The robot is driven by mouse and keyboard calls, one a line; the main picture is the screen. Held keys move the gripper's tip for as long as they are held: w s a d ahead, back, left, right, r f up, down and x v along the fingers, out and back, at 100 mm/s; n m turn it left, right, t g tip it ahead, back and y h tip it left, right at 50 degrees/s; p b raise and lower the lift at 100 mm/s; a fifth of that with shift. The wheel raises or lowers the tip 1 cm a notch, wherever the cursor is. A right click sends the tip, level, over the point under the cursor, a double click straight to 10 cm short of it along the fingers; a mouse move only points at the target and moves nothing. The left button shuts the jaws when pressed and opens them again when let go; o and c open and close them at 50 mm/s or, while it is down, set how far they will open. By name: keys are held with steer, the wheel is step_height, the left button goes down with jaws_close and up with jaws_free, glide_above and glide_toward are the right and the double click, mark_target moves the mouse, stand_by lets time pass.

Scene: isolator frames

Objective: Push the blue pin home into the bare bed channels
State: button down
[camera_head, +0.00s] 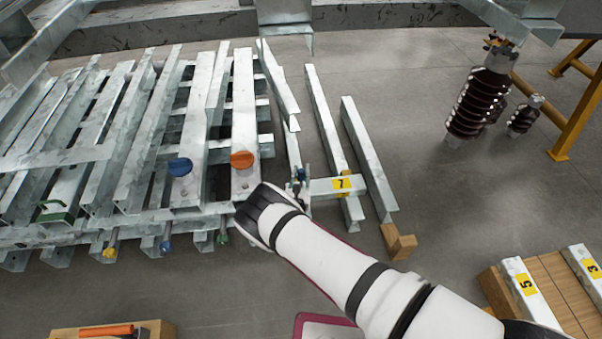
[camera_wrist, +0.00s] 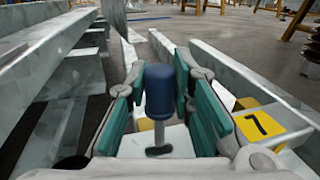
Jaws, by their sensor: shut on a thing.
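The blue pin (camera_wrist: 159,92) stands upright between the green pads of my gripper (camera_wrist: 160,78) in the wrist view. Its metal shaft (camera_wrist: 159,132) reaches down to a dark slot or shadow on a pale metal surface; how deep it sits cannot be told. In the head view my gripper (camera_head: 300,182) is at the left end of the short galvanized channel labelled 7 (camera_head: 322,187), and it largely hides the pin. The 7 label (camera_wrist: 259,124) is right of the fingers in the wrist view. Long bare channels (camera_head: 326,125) run away beyond it, with another (camera_head: 366,160) to the right.
A channel rack (camera_head: 130,140) fills the left, with a blue disc (camera_head: 180,167) and an orange disc (camera_head: 242,159) on it. Brown insulators (camera_head: 478,105) stand at the back right. A wooden block (camera_head: 398,243) and a pallet (camera_head: 548,280) are at the right. Grey floor is open between.

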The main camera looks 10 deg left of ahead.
steer(key=shift+f, duration=3.2)
stand_by(0.5)
steer(key=c, duration=1.3)
jaws_free()
steer(key=s, duration=1.2)
steer(key=shift+d, duration=0.1)
